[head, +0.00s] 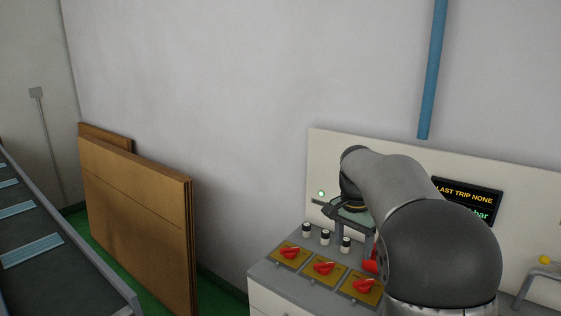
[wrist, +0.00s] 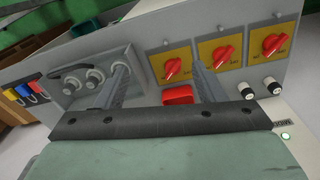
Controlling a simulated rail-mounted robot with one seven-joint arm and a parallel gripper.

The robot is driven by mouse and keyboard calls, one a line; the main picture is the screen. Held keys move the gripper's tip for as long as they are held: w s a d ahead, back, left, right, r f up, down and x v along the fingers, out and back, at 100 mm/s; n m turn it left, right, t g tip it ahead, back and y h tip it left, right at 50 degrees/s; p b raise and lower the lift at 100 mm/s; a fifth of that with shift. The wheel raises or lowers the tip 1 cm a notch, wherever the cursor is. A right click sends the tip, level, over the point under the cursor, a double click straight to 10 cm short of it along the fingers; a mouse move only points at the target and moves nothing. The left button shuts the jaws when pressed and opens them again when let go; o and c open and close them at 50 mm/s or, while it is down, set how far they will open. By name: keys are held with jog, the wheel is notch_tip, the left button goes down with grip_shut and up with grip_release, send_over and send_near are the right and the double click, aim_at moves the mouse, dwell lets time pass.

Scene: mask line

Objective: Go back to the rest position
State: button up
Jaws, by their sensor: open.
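My gripper (wrist: 160,74) is open in the wrist view, its two fingers apart and nothing held between them. In the head view my gripper (head: 352,228) is over the control panel (head: 262,270), partly hidden by my own arm. In the wrist view the fingers reach over the panel face, with a red block-shaped control (wrist: 178,95) seen between them. I cannot tell whether the fingertips touch the panel.
Red rotary switches (head: 323,268) on yellow plates and small black-and-white knobs (head: 325,237) line the panel. A display (head: 470,198) is on the backboard behind my arm. Brown boards (head: 135,215) lean at left beside a conveyor (head: 60,270). A blue pipe (head: 432,70) hangs above.

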jog(key=s+a+f+n, duration=0.1)
jog(key=s+f+n, duration=0.2)
jog(key=s, duration=0.7)
jog(key=s+a+f+n, duration=0.1)
jog(key=s+f+n, duration=0.2)
jog(key=s, duration=0.7)
jog(key=s+a+f+n, duration=0.1)
jog(key=s+f+n, duration=0.2)
jog(key=s, duration=0.8)
jog(key=shift+f+n+y, duration=0.25)
jog(key=shift+n+y, duration=0.05)
jog(key=shift+n, duration=0.1)
